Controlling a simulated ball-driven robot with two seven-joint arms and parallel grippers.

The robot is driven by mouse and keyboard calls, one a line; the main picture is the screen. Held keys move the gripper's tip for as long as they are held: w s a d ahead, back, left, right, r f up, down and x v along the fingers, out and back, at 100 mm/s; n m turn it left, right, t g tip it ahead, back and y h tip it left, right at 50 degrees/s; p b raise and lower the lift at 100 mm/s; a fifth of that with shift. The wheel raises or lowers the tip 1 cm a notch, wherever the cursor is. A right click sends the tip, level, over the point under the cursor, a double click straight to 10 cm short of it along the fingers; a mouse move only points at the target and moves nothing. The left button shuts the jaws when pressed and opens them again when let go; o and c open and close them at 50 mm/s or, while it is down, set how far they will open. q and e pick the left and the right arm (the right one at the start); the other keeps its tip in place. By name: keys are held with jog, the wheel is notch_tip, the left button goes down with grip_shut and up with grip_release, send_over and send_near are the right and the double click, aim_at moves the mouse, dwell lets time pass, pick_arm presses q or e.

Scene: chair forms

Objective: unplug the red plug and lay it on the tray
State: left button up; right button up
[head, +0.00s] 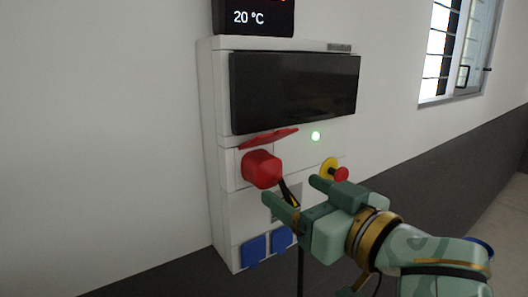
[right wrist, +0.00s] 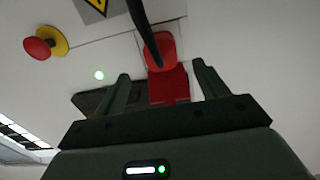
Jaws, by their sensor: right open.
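The red plug (head: 262,169) sits in the white wall panel, below a raised red flap (head: 268,138). A dark cable (head: 289,192) runs from the plug down past my right gripper. My right gripper (head: 294,188) is open and empty, just below and to the right of the plug in the head view. In the right wrist view the plug (right wrist: 160,50) and flap (right wrist: 168,88) show beyond and between the open fingers (right wrist: 162,72); the cable (right wrist: 143,28) crosses in front of the plug. The tray and my left gripper are not in view.
The white panel (head: 216,150) carries a dark window (head: 295,90), a green light (head: 316,136) and a red button (head: 341,174) on a yellow base close to my right gripper. Blue socket covers (head: 254,250) are below. A dark display (head: 254,18) is above.

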aim_at(280, 180)
jog(key=shift+w+r, duration=0.1)
dwell(0.3)
jog(key=shift+x, duration=4.45)
jog(key=c, duration=1.3)
jog(key=shift+s, duration=0.2)
jog(key=shift+s+d, duration=0.15)
jog(key=shift+v, duration=1.45)
jog(key=shift+d, duration=0.1)
